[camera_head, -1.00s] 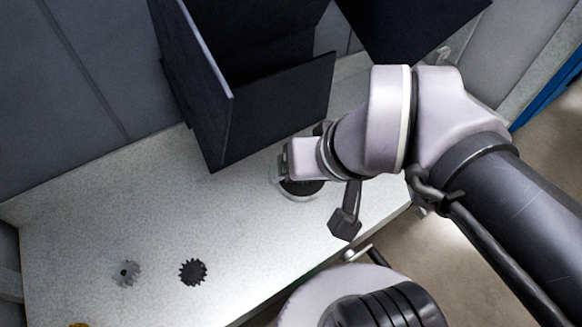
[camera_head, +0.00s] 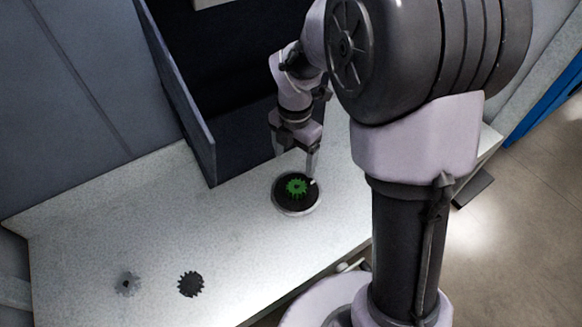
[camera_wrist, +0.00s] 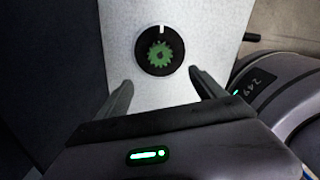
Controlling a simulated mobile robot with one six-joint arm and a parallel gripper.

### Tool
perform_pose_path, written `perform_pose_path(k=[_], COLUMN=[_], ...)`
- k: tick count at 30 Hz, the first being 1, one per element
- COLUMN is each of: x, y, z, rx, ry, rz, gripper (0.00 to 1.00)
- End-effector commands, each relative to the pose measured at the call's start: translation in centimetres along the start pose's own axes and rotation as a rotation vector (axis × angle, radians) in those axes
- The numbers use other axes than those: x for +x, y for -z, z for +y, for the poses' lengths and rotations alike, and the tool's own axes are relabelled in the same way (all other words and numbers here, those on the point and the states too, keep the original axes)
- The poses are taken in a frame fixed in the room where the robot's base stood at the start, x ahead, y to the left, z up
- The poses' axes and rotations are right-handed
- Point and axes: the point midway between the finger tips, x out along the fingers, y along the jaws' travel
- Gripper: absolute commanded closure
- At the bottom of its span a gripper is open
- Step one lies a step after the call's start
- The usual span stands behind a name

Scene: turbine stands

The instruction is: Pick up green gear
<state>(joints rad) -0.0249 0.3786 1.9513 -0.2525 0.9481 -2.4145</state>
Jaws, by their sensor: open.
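The green gear (camera_head: 297,187) lies flat on a round black base with a pale rim (camera_head: 283,203) on the light worktop. In the wrist view the green gear (camera_wrist: 160,56) shows whole on the black disc (camera_wrist: 145,66), beyond the fingertips and roughly midway between them. My gripper (camera_head: 297,168) is above and just behind the gear in the head view, pointing down. Its two fingers are spread apart in the wrist view (camera_wrist: 160,80), with nothing between them. The gear is apart from the fingers in the wrist view.
A black gear (camera_head: 191,284) and a grey gear (camera_head: 128,283) lie on the worktop (camera_head: 110,235) at lower left. A tall dark open box (camera_head: 178,85) stands behind my gripper, close to its left. The worktop between the base and the loose gears is clear.

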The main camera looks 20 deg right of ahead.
Motion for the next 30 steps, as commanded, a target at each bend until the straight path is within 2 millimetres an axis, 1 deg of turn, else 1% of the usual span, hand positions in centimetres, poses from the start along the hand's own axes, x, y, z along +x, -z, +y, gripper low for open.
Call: perform_pose_path(k=[1, 3, 6, 13, 19, 21, 26, 30], x=[2.4, 4.4, 6.6, 8.7, 12.7, 13.2, 12.8, 12.8], y=[0.0, 0.1, 0.0, -0.1, -0.6, -0.6, -0.6, -0.6], z=[-0.1, -0.1, -0.1, -0.1, -0.3, -0.3, -0.3, -0.3], rx=[0.000, 0.001, 0.002, 0.004, 0.003, 0.003, 0.004, 0.004], ry=[0.003, 0.003, 0.001, -0.001, 0.000, -0.001, -0.003, -0.003], rz=[0.002, 0.003, 0.001, 0.001, 0.001, 0.000, -0.001, -0.001], gripper=[0.21, 0.21, 0.21, 0.21, 0.21, 0.21, 0.21, 0.49])
